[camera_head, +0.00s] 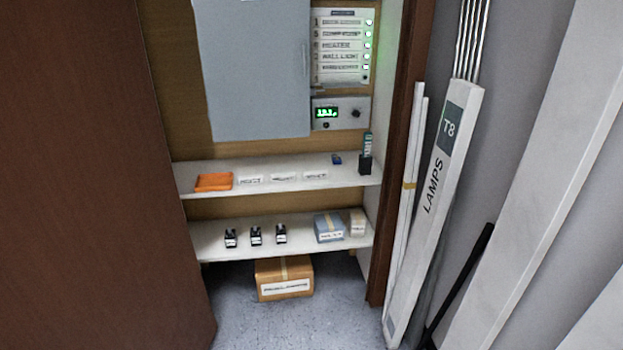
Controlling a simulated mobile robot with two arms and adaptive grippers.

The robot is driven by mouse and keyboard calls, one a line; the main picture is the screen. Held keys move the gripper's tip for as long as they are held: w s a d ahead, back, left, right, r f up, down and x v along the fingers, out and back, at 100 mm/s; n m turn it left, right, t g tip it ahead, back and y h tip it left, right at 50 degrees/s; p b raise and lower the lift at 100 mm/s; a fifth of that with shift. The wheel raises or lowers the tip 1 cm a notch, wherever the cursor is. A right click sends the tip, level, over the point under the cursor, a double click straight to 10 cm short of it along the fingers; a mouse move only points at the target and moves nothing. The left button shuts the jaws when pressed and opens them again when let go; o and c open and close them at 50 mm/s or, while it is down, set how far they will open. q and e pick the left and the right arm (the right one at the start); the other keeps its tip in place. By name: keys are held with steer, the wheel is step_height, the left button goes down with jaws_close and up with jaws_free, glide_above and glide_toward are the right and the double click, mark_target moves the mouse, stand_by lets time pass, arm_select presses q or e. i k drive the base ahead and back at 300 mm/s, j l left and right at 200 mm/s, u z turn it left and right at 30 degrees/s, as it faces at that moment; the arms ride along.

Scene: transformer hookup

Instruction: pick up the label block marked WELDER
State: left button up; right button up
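Three small white label blocks lie in a row on the upper shelf (350,182): a left one (250,180), a middle one (283,178) and a right one (315,176). Their dark lettering is too small to read, so I cannot tell which is marked WELDER. They lie apart from each other. Neither of my grippers is in view.
An orange item (214,182) lies left of the blocks; a black holder (365,166) stands right. The lower shelf (300,246) holds several small items. A grey cabinet (255,70) hangs above. A brown door panel (90,180) flanks the left, lamp boxes (440,190) the right.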

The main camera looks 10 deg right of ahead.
mark_target(282, 177)
steer(key=i+l, duration=0.15)
steer(key=i, duration=0.2)
steer(key=i+l, duration=0.2)
steer(key=i, duration=0.15)
steer(key=i+l, duration=0.15)
steer(key=i, duration=0.25)
